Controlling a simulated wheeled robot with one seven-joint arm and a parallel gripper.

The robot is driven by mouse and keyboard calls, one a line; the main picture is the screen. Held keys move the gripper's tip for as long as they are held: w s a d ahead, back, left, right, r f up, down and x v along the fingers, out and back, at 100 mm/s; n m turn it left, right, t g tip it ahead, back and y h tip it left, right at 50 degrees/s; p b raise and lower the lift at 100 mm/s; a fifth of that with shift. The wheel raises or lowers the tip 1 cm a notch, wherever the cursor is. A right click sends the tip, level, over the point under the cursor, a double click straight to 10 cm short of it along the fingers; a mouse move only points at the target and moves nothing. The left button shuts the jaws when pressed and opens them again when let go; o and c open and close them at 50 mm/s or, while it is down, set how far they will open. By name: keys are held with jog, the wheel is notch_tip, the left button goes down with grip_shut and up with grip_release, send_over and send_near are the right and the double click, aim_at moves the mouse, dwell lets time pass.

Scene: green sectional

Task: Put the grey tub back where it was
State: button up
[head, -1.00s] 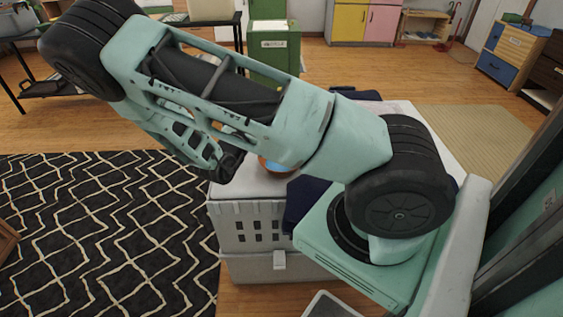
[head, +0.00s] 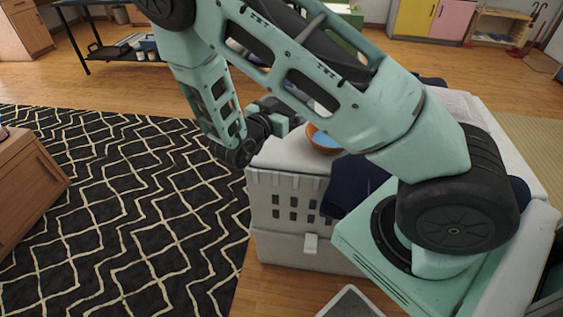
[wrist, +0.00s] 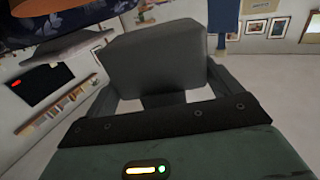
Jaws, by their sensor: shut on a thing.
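A plain grey block-like thing, which I take to be the grey tub (wrist: 157,57), sits between the fingers of my gripper (wrist: 160,88) in the wrist view. My gripper is shut on it. In the head view my gripper (head: 282,118) is at the far left corner of the light grey crate's top, left of the orange bowl. The tub cannot be made out there, and I cannot tell whether it touches anything below.
The light grey crate (head: 283,240) has dark blue cloth (head: 352,190) over its front. An orange bowl (head: 322,141) with blue inside stands on top. A wooden cabinet (head: 28,190) is at the left. The patterned black rug (head: 130,210) is clear.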

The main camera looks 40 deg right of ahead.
jog(key=shift+n+t, duration=0.3)
jog(key=shift+t, duration=0.2)
jog(key=a+f+b, duration=0.1)
jog(key=f+b, duration=0.1)
jog(key=f, duration=0.1)
jog(key=a+f+b, duration=0.2)
jog(key=f, duration=0.2)
jog(key=a+f+b, duration=0.2)
jog(key=f, duration=0.1)
jog(key=shift+w+f, duration=0.3)
jog(key=shift+f, duration=0.1)
